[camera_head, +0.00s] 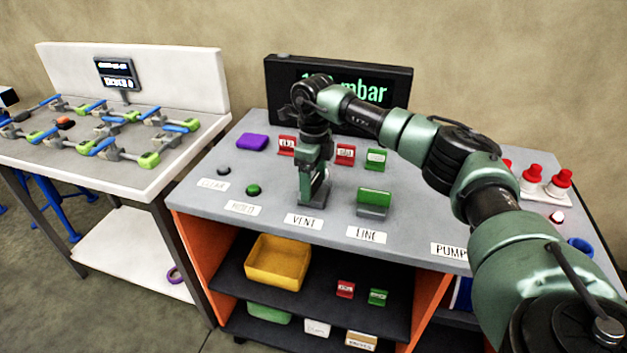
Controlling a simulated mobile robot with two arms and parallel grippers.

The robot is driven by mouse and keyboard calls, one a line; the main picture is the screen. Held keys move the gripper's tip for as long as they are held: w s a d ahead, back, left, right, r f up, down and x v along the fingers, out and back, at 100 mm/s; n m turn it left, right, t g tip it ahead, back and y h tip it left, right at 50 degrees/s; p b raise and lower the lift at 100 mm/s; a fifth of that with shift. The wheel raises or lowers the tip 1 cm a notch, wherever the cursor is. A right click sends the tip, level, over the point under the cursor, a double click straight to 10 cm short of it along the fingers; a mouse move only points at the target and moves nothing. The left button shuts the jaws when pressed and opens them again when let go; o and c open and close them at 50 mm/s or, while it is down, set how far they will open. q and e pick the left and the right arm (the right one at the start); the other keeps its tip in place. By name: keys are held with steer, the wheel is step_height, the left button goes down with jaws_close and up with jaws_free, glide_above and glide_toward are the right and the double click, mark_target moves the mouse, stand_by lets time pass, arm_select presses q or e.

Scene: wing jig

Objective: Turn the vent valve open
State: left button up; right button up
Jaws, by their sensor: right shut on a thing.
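The vent valve (313,203) stands on the grey bench top behind the VENT label (303,221). Its grey base shows, and a bit of green shows at the jaws. My right gripper (314,182) points down over the valve and is shut on its handle. The gripper hides most of the handle, so I cannot tell its exact angle. The LINE valve (374,201), with a green plate on a grey base, stands to the right. My left gripper is not in view.
A black display (390,92) reading mbar stands behind, partly covered by my right arm. Red tags and a green tag (376,159) stand behind the valves. A purple block (252,142) and a green button (253,190) lie left. Red-capped items (558,182) stand right.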

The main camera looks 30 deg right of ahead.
mark_target(314, 180)
steer(key=shift+r+n, duration=0.1)
steer(key=shift+n, duration=0.5)
steer(key=shift+w, duration=0.1)
steer(key=o, duration=1.4)
step_height(314, 180, up, 8)
steer(key=shift+f+b, duration=0.1)
steer(key=shift+b, duration=0.5)
steer(key=shift+n, duration=0.3)
